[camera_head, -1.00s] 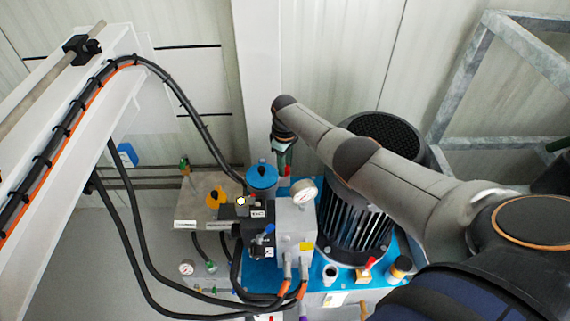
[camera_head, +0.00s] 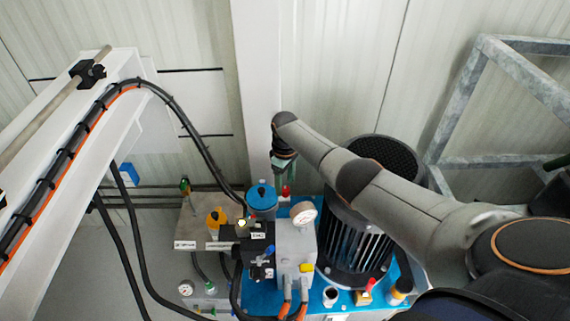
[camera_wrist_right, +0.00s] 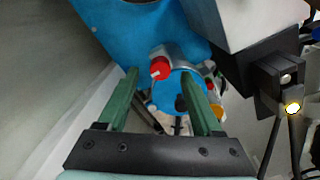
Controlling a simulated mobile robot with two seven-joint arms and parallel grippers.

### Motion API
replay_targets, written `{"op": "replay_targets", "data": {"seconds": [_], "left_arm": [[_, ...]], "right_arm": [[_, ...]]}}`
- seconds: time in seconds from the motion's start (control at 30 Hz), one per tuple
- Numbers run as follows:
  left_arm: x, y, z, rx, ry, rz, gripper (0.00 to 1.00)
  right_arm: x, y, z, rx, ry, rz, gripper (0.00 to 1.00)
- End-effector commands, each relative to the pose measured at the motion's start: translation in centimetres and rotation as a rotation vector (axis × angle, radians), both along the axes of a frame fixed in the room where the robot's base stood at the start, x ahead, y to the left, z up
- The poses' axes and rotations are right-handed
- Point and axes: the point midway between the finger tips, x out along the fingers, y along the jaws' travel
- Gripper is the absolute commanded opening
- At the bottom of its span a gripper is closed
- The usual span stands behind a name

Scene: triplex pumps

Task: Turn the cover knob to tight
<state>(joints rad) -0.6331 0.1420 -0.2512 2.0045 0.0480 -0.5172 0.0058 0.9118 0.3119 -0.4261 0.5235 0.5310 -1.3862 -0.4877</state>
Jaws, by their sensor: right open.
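My right gripper (camera_head: 284,168) hangs above the back of the pump unit, behind the grey block, its jaws pointing down. In the right wrist view its two green fingers (camera_wrist_right: 160,82) are apart with nothing held between them. A red knob with a pale marking (camera_wrist_right: 160,68) shows just beyond the fingertips, nearer the left one. It appears apart from the fingers. In the head view a small red part (camera_head: 286,191) shows just below the gripper. I cannot tell for sure which part is the cover knob. My left gripper is not in view.
A blue canister with a black top (camera_head: 262,197) stands left of the gripper. A white gauge (camera_head: 303,213) and grey block (camera_head: 295,250) are in front. A large finned motor (camera_head: 355,245) is to the right. Black hoses (camera_head: 180,105) run along the left.

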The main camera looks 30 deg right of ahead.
Motion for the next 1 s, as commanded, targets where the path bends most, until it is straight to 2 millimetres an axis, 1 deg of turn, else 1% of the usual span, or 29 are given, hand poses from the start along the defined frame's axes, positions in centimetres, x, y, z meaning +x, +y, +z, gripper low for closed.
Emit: {"op": "replay_targets", "data": {"seconds": [0.03,0.13,0.3,0.4,0.5,0.6,1.0], "left_arm": [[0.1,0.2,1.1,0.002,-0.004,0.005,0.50],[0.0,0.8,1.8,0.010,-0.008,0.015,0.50],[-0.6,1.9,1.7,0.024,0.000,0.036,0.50],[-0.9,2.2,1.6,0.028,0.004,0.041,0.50],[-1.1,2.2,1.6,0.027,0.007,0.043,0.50],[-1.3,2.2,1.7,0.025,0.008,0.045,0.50],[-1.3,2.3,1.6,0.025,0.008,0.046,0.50]], "right_arm": [[0.0,-0.1,1.7,0.000,-0.002,0.000,0.67],[0.0,0.0,4.0,0.000,-0.003,0.000,0.67],[0.0,0.0,7.3,0.000,-0.002,0.000,0.67],[0.0,0.0,8.8,0.000,-0.001,-0.001,0.67],[0.0,0.0,9.8,0.000,0.000,-0.001,0.67],[0.0,0.0,10.4,0.000,0.000,-0.001,0.67],[0.0,0.0,10.5,0.001,0.000,-0.001,0.67]]}}
